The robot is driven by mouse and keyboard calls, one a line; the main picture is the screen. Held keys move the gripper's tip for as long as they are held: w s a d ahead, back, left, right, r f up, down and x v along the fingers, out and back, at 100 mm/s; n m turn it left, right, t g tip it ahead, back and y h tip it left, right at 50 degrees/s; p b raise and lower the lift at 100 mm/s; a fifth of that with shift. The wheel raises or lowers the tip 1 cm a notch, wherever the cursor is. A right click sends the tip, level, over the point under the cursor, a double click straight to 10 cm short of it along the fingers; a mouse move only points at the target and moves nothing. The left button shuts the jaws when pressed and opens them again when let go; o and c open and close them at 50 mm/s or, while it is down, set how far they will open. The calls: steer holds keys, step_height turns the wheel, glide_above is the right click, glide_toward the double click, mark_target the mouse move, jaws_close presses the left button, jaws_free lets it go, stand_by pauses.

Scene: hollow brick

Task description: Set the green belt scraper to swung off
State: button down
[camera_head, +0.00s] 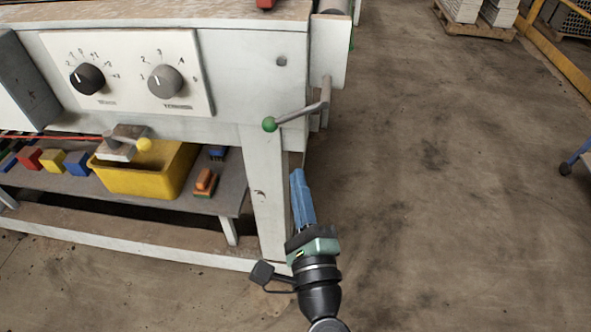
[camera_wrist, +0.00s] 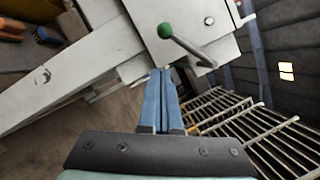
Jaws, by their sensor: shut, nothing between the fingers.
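The green belt scraper shows as a metal lever with a green ball knob (camera_head: 269,124) at the right end of the white machine, its arm (camera_head: 303,112) running right and slightly up to a bracket. In the wrist view the green knob (camera_wrist: 165,30) is near the top centre, and its arm slants down to the right. My gripper (camera_head: 297,172) has blue fingers closed together with nothing between them. It is below the lever in the head view, apart from it. In the wrist view the fingertips (camera_wrist: 161,72) point toward the machine end below the knob.
A panel (camera_head: 128,72) with two dials is on the machine front. A yellow-knobbed lever (camera_head: 143,145) sits above a yellow bin (camera_head: 150,178). Coloured blocks lie on the lower shelf. A white machine leg (camera_head: 265,190) stands beside my gripper. Open floor (camera_head: 440,190) lies to the right.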

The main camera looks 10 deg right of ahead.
steer(key=s+b, duration=0.1)
steer(key=s, duration=0.1)
steer(key=s+f, duration=0.1)
steer(key=s, duration=0.2)
steer(key=shift+s+f+b, duration=0.1)
steer(key=shift+s+b, duration=0.2)
steer(key=shift+b, duration=0.05)
steer(key=w+a+r+n+t+y, duration=0.2)
steer(key=a+r+n+y, duration=0.15)
steer(key=r+n, duration=0.85)
steer(key=w+a+r+n+t+y, duration=0.15)
steer(key=a+r+n, duration=0.45)
steer(key=r, duration=1)
steer(key=s+d+r+n+t+h, duration=0.2)
steer(key=s+r+n, duration=0.1)
steer(key=r, duration=0.4)
steer(key=s+d+r+n+t+h, duration=0.1)
steer(key=s+r+n+t+h, duration=0.2)
steer(key=r, duration=0.5)
step_height(320, 180, up, 28)
steer(key=s+g+p, duration=0.1)
steer(key=p, duration=2.6)
steer(key=shift+d+f+p, duration=0.2)
steer(key=shift+p, duration=0.15)
